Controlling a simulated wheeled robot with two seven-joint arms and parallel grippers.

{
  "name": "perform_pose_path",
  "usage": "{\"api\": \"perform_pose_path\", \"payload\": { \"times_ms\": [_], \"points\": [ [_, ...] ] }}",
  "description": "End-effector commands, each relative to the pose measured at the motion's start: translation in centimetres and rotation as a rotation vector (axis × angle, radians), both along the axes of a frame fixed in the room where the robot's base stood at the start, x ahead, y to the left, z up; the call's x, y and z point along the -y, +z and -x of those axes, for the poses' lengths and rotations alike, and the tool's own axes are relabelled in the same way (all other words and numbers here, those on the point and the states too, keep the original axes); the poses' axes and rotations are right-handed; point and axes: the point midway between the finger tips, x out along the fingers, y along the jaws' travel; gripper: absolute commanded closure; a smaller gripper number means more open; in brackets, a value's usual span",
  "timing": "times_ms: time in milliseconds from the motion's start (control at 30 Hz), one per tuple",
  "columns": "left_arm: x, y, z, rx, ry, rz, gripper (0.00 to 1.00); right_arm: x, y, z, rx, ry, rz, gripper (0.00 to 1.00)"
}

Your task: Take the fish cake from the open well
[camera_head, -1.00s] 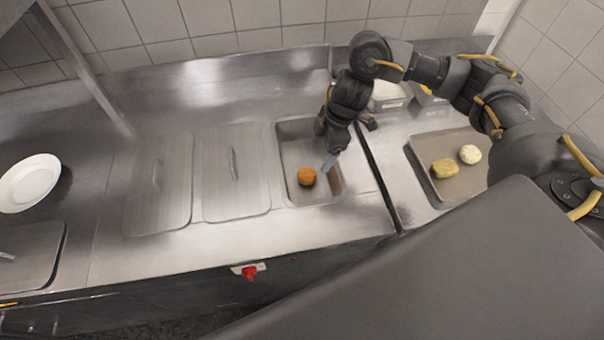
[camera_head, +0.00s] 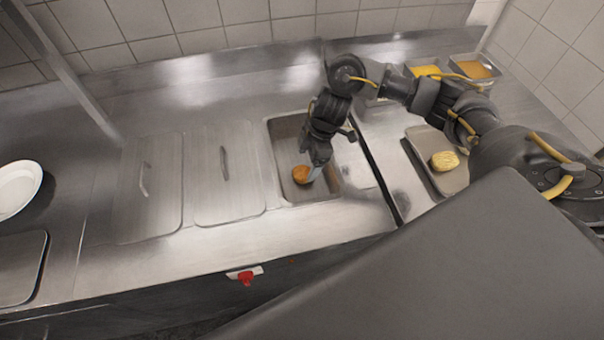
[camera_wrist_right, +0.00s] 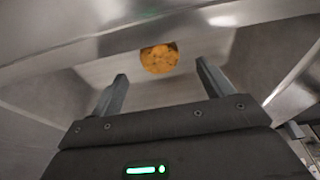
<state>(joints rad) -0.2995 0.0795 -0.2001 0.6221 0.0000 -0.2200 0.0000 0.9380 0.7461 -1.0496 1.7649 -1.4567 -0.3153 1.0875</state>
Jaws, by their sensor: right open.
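The fish cake (camera_head: 301,174) is a round orange-brown patty on the floor of the open well (camera_head: 285,130), a rectangular metal recess in the counter. It also shows in the right wrist view (camera_wrist_right: 159,58), ahead of the fingertips and between their lines. My right gripper (camera_head: 313,174) reaches down into the well and partly hides the cake's right side in the head view. Its fingers (camera_wrist_right: 160,70) are apart in the right wrist view, with nothing held between them. My left gripper is not in view.
Two closed lids with handles (camera_head: 150,205) (camera_head: 228,205) lie left of the well. A white plate (camera_head: 17,188) sits at far left. A tray (camera_head: 455,183) with a yellowish patty (camera_head: 445,161) and several food containers (camera_head: 478,69) are at right. A red knob (camera_head: 245,277) is on the front.

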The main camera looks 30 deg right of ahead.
Motion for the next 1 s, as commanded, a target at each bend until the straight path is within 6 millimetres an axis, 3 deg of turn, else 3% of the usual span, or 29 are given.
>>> {"api": "perform_pose_path", "payload": {
  "times_ms": [333,633,1000],
  "points": [
    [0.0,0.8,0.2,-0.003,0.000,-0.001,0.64,-1.1,-4.4,-0.4,-0.003,0.000,0.000,0.20],
    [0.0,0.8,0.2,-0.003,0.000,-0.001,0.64,-1.3,-4.9,-0.4,0.000,0.000,0.001,0.20],
    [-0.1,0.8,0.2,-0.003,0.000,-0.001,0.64,-1.2,-4.8,-0.5,0.000,0.000,0.000,0.67]
  ]
}}
